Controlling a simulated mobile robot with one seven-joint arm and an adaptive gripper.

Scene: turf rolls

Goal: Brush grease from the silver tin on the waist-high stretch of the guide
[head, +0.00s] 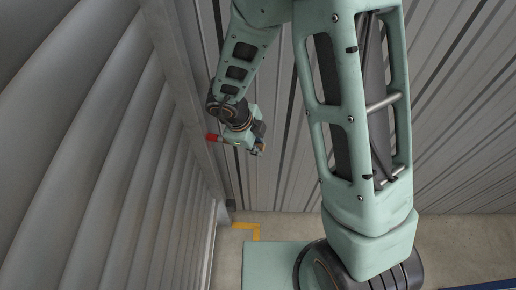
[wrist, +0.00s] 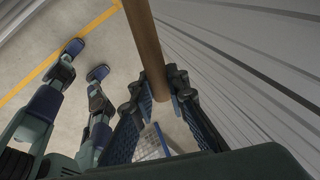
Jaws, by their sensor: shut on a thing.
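My gripper (head: 258,140) is at the end of my bent arm, near the guide (head: 196,110), the grey upright rail beside the slatted shutter. In the wrist view my gripper (wrist: 166,102) is shut on a brown round handle (wrist: 149,45), which runs out of the top of the picture. A red piece (head: 213,137) shows left of my wrist in the head view, in front of or at the guide; I cannot tell whether it touches. It may be part of the brush; the bristles are not clear. I see no silver tin.
The grey slatted shutter (head: 85,130) fills the left of the head view. A ribbed metal wall (head: 455,90) stands behind my arm and close to my gripper in the wrist view. A yellow line (wrist: 100,20) marks the bare concrete floor (wrist: 95,48).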

